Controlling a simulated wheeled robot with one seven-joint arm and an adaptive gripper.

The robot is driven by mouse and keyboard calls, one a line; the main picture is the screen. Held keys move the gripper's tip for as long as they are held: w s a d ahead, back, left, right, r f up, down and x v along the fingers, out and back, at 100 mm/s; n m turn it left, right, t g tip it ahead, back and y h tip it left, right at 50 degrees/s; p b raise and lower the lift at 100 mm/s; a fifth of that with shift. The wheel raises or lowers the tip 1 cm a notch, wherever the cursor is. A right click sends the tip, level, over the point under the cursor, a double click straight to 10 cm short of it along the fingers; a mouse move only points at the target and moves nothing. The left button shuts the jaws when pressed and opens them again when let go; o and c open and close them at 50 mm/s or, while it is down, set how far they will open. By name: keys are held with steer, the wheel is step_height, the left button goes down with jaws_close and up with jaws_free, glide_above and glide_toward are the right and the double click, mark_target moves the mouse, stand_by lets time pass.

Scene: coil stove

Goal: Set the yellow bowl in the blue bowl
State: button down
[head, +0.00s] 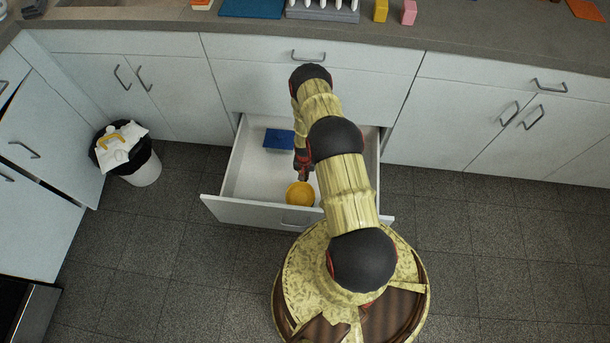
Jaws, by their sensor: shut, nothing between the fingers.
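The yellow bowl (299,195) sits in the front part of the open drawer (240,180). My gripper (304,176) is shut and empty, pointing down at the bowl's far rim; I cannot tell whether it touches it. A dark blue squarish thing (278,140) lies at the back left of the drawer. It is small, and I cannot tell whether it is the blue bowl. I see no clearly round blue bowl. My arm hides the right part of the drawer.
The drawer stands pulled out under the counter (400,38), with bare floor around it. A white bin (147,172) with a black liner stands at the left. On the counter are a blue board (250,8), a yellow block (381,11) and a pink block (409,12).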

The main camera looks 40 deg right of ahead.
steer(key=shift+s+a, duration=0.3)
steer(key=shift+s, duration=0.05)
